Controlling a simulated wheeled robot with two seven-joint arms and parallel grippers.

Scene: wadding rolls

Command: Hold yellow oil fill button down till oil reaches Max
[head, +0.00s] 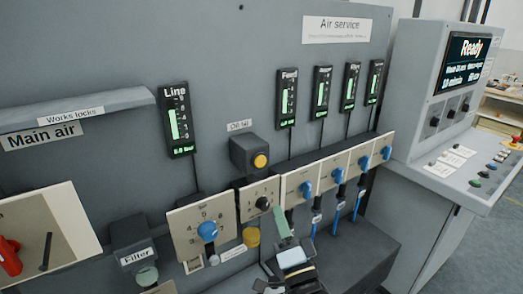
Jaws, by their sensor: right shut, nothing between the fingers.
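The yellow oil fill button (260,160) sits on a dark box on the grey panel, with a small label above it. An amber oil bowl (252,237) hangs below the dial plates; its oil level and any Max mark are too small to read. My right gripper (283,218) is at the lower middle, below and right of the button and apart from it. Its fingers are shut and empty. It hides part of the panel's lower area. My left gripper is not in view.
Blue knobs (207,231) on plates and a black knob (263,204) stick out under the button. Blue hoses (358,203) hang to the right. A filter (137,253) is at lower left, and a sloped control console (462,165) stands at right. The space before the button is clear.

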